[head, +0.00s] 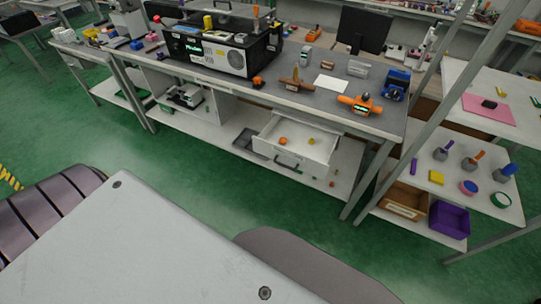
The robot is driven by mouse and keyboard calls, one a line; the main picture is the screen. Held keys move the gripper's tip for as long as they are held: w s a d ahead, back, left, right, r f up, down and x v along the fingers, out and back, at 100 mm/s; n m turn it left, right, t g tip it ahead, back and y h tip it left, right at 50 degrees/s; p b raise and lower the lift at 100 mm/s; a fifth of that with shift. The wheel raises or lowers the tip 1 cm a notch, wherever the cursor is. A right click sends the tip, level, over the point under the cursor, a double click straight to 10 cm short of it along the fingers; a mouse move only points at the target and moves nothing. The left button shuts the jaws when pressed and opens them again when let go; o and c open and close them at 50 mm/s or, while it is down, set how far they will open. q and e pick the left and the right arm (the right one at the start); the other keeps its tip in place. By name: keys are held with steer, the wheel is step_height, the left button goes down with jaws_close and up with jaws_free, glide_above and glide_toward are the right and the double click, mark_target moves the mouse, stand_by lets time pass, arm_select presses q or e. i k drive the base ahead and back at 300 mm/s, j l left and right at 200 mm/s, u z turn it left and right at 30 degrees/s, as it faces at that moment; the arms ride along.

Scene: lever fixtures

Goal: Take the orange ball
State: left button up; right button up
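A small orange ball (283,141) lies in the open white drawer (322,154) under the workbench. A yellow ball (311,141) lies in the same drawer, to its right and apart from it. The drawer is pulled out and has a dark handle (288,168) on its front. Neither of my grippers shows in the head view. Only large grey and dark parts of my own body fill the bottom and lower left.
The workbench (272,91) above holds a black machine (220,48), orange tools and a white sheet (331,85). A dark tray (249,143) sits left of the drawer. A metal shelf rack with a brown bin (403,203) and purple bin (449,219) stands right. Green floor lies before the bench.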

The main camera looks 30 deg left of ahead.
mark_target(283, 141)
steer(key=u, duration=0.8)
